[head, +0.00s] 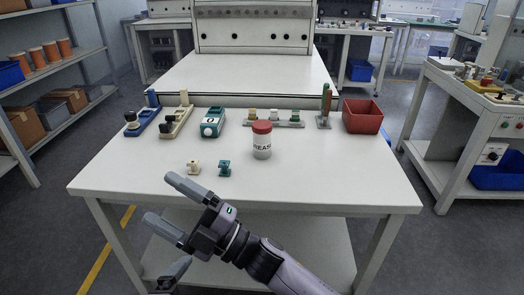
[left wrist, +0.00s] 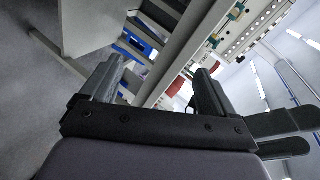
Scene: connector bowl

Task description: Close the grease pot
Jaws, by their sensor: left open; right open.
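The grease pot (head: 262,150) is a white jar with dark lettering, standing upright near the middle of the white table. A red lid (head: 262,127) sits on its top; I cannot tell whether it is fully tight. My right gripper (head: 160,198) is open and empty, left of the pot and nearer the front edge, its fingers pointing left. My left gripper (left wrist: 158,75) is open and empty in the left wrist view; in the head view only a dark part shows at the bottom edge.
A cream connector (head: 194,167) and a teal connector (head: 224,168) lie left of the pot. Several tools and holders line the back, with a red bin (head: 362,116) at back right. The front right of the table (head: 340,185) is clear.

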